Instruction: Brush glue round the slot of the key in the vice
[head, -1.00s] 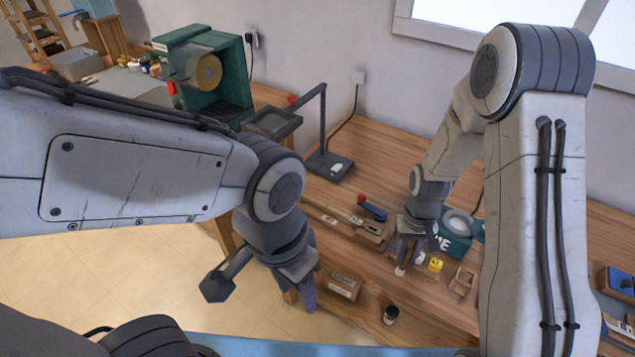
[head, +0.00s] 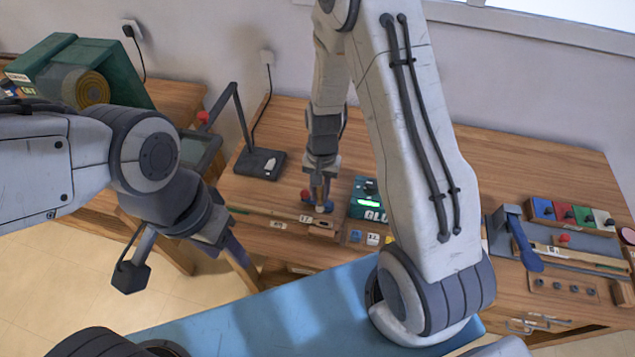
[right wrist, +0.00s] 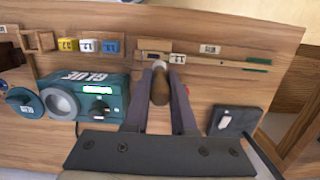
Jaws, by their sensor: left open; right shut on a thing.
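My right gripper (head: 320,203) is shut on a brush (right wrist: 160,88) with a brown handle, seen between its fingers in the right wrist view. The brush's pale tip (right wrist: 158,65) points at the small wooden vice (right wrist: 152,44) with a pale key in it. I cannot tell whether tip and key touch, and the slot is hidden or too small to see. In the head view the vice (head: 322,231) lies just in front of the right gripper. The teal glue box (head: 365,199) stands right of it. My left gripper (head: 238,252) is open and empty beside the bench's front left edge.
Small coloured blocks (right wrist: 88,45) and number tags lie along the bench front. A lamp base (head: 261,163) stands behind left. A grey tray (head: 560,240) with tools lies at the right. The bench back is clear.

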